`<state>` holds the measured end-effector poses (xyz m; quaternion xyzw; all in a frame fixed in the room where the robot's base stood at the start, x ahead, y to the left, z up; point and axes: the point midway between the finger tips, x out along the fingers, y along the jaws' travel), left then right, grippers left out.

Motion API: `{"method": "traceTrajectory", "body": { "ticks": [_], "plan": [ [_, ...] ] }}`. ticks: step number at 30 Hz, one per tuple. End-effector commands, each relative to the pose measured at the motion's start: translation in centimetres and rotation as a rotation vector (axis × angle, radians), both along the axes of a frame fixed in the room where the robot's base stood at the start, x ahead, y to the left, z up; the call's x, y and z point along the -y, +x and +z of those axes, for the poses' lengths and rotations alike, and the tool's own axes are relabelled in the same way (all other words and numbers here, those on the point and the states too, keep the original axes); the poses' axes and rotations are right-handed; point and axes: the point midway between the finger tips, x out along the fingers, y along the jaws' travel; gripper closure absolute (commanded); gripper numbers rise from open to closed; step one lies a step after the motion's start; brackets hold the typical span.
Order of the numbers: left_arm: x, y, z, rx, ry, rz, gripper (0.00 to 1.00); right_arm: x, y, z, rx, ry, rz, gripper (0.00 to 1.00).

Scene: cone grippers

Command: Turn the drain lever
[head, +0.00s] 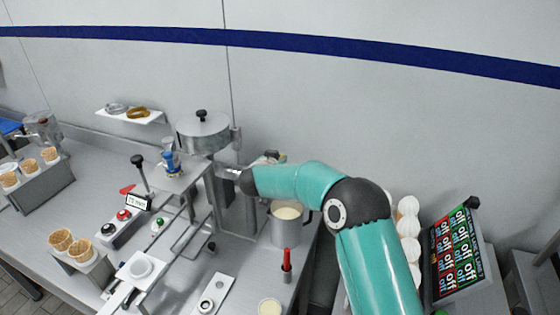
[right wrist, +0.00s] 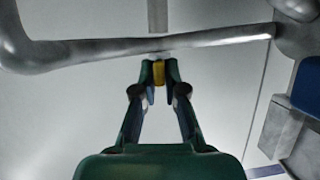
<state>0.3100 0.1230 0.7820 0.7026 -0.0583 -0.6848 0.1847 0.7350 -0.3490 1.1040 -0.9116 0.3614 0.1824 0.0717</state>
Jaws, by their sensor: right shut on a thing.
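My right arm reaches in from the lower right in the head view and ends beside the round metal tank (head: 203,132). Its gripper is mostly hidden there behind the arm. In the right wrist view my right gripper (right wrist: 159,75) has its fingers closed together on a small yellow piece (right wrist: 158,71), which I take to be the drain lever's grip. A grey metal bar (right wrist: 190,40) crosses just above the fingertips. I cannot tell whether the yellow piece joins this bar. My left gripper is in neither view.
A steel jug (head: 287,229) stands below the arm. A wall shelf (head: 131,115) is left of the tank. A menu screen (head: 458,252) and stacked white cups (head: 408,222) are to the right.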

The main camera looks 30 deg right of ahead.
Motion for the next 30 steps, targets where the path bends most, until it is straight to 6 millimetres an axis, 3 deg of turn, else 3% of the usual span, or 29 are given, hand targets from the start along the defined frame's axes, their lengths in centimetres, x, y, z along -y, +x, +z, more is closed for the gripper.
{"method": "traceTrajectory", "body": {
  "ticks": [11, 12, 16, 30],
  "plan": [
    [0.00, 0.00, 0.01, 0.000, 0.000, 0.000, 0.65, -0.06, 0.10, 0.23, 0.005, 0.000, -0.002, 1.00],
    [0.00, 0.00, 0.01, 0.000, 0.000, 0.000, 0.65, -0.06, 0.10, 0.24, 0.005, 0.000, -0.002, 0.85],
    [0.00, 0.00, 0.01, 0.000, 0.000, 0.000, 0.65, -0.04, 0.08, 0.20, 0.005, -0.001, -0.002, 0.65],
    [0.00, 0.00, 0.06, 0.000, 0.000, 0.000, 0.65, -0.82, -0.73, 0.68, 0.003, -0.001, -0.002, 0.65]
  ]
}}
